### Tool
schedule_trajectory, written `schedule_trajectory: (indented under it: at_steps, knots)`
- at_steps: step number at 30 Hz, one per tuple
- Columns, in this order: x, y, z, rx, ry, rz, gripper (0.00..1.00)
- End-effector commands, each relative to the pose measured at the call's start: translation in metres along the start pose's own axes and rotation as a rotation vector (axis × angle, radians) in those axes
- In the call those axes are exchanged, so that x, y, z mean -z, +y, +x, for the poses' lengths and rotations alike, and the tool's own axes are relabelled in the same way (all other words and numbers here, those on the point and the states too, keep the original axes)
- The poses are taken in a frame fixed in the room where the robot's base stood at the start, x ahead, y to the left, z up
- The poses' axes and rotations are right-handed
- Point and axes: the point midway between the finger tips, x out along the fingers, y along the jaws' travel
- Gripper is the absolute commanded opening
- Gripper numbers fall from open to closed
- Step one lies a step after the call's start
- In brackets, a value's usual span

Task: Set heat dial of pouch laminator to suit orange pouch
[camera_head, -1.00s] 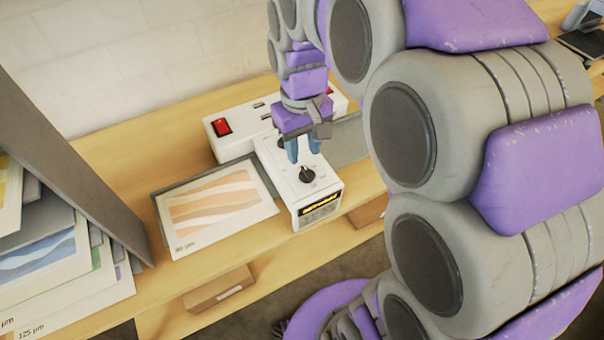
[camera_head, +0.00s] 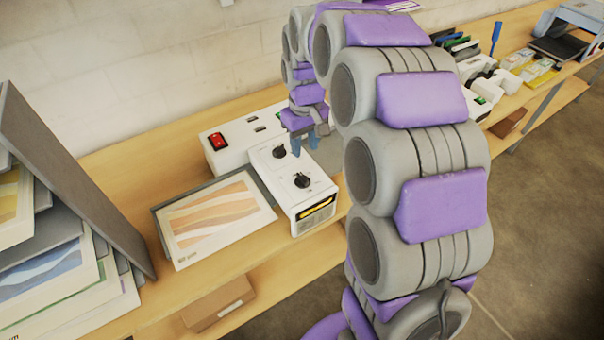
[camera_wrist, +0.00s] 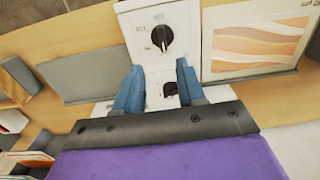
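The white pouch laminator (camera_head: 318,197) stands on the wooden bench with two black dials on its top. The nearer dial (camera_head: 302,180) is clear of my gripper and also shows in the wrist view (camera_wrist: 162,37). The farther dial (camera_head: 279,151) shows in the wrist view (camera_wrist: 170,89) between my fingers, toward the wrist. The dial markings are too small to read. The orange pouch (camera_head: 220,216) lies flat left of the laminator and shows in the wrist view (camera_wrist: 255,44). My gripper (camera_head: 307,148) is open and empty, above the laminator's right side; its blue fingertips (camera_wrist: 159,74) are apart.
A white unit with a red switch (camera_head: 217,141) stands behind the laminator. A grey panel and stacked pouches (camera_head: 45,270) fill the left. A cardboard box (camera_head: 218,303) sits on the lower shelf. Several small items and a blue-grey machine (camera_head: 568,32) stand farther right.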

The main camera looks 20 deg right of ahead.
Motion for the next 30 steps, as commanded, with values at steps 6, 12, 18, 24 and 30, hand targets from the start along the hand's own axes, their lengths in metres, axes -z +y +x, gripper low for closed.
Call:
schedule_trajectory:
  at_steps: [6, 12, 18, 24, 30]
  knots:
    - [0.001, -0.007, 0.045, -0.005, -0.004, 0.000, 0.39]
    - [0.002, -0.009, 0.081, -0.008, -0.005, 0.000, 0.39]
    - [0.002, -0.005, 0.103, -0.005, -0.001, 0.001, 0.39]
    - [0.000, -0.002, 0.110, -0.002, -0.001, 0.001, 0.39]
    - [0.002, -0.006, 0.110, -0.006, -0.001, 0.000, 0.39]
